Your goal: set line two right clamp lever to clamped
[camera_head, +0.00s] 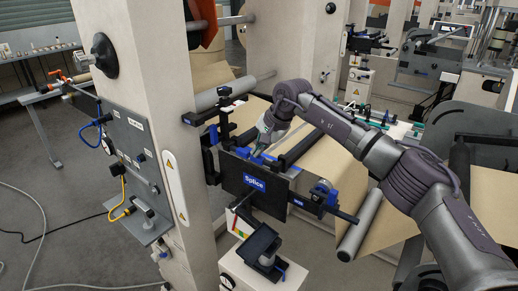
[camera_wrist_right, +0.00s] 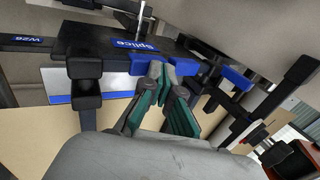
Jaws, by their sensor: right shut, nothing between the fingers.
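The splice unit, a dark plate marked "Splice" (camera_head: 270,187), stands out from the beige column. It also shows in the wrist view (camera_wrist_right: 100,42), with blue clamp parts along its edge. One blue-and-black clamp part (camera_head: 325,188) is at the unit's right end in the head view; black ones (camera_head: 228,98) stand by the column. I cannot tell which is the right clamp lever or how it is set. My right gripper (camera_head: 258,153) is shut and empty at the plate's upper edge; its green fingertips (camera_wrist_right: 168,70) are close to the blue parts, contact unclear. My left gripper is out of view.
Brown kraft web (camera_head: 225,75) runs behind the unit, with rollers (camera_head: 362,222) to the right. The column (camera_head: 140,60) bounds the left. A small screen on a stand (camera_head: 262,243) sits below the plate. Grey floor lies at left.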

